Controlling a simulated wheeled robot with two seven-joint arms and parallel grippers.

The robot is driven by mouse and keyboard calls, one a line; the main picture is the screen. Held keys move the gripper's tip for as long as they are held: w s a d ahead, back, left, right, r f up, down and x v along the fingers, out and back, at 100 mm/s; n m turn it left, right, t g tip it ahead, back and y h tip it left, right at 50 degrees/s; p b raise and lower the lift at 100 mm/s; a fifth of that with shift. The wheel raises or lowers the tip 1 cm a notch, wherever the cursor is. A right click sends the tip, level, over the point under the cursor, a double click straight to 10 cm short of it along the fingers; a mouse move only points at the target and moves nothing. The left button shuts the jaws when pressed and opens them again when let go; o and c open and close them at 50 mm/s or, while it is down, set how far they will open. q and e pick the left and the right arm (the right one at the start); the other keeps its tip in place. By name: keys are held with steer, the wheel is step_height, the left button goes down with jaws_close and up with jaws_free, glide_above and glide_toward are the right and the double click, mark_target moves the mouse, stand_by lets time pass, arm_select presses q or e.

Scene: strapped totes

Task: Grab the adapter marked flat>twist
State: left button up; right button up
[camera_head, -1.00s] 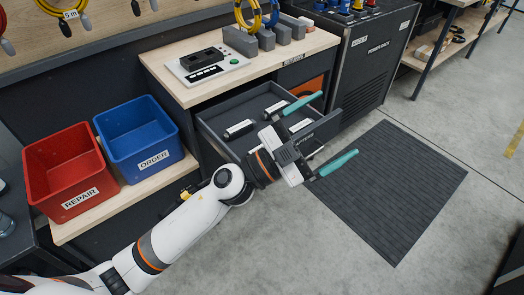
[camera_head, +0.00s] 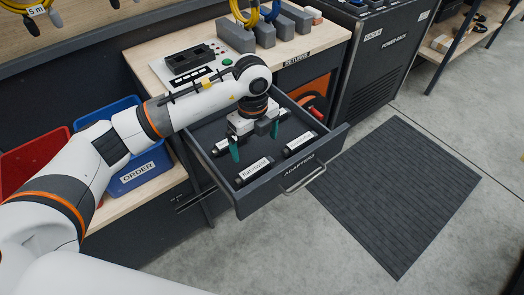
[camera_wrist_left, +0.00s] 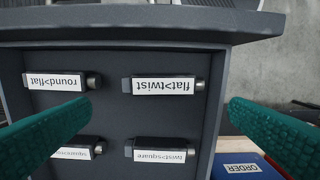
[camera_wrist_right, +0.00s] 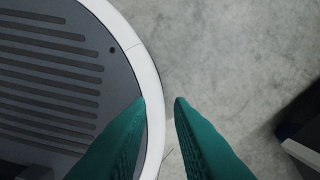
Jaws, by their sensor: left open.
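The adapter labelled flat>twist (camera_head: 254,171) lies in the open drawer's front left corner in the head view. In the left wrist view the flat>twist adapter (camera_wrist_left: 165,86) appears upside down in the upper middle. My left gripper (camera_head: 255,141) points down over the drawer, behind this adapter and apart from it. Its teal fingers (camera_wrist_left: 159,104) are wide open with nothing between them. My right gripper (camera_wrist_right: 160,100) shows only in its wrist view, fingers a little apart and empty, above the floor beside a rounded dark base with a white rim.
The drawer (camera_head: 309,172) also holds the round>flat adapter (camera_wrist_left: 55,82), the twist>square adapter (camera_wrist_left: 160,150) and one partly hidden by a finger (camera_wrist_left: 72,149). Drawer walls surround them. Blue ORDER (camera_head: 139,177) and red (camera_head: 35,156) bins stand left. A floor mat (camera_head: 400,195) lies right.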

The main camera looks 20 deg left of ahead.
arm_select(q)
glide_above(254, 168)
steer(key=f, duration=0.3)
steer(key=f+p, duration=0.1)
steer(key=f, duration=0.1)
steer(key=shift+s, duration=0.35)
steer(key=f, duration=0.3)
steer(key=shift+w+f+p, duration=0.25)
steer(key=shift+p, duration=0.1)
step_height(254, 168, down, 2)
steer(key=shift+w+f, duration=0.1)
steer(key=shift+f, duration=0.25)
steer(key=shift+c, duration=0.6)
steer(key=c, duration=0.6)
arm_select(e)
steer(key=s+r, duration=0.1)
steer(key=s, duration=0.1)
steer(key=shift+s+d+r, duration=0.15)
steer(key=shift+s+r, duration=0.2)
steer(key=shift+r, duration=0.05)
arm_select(q)
steer(key=shift+c, duration=0.2)
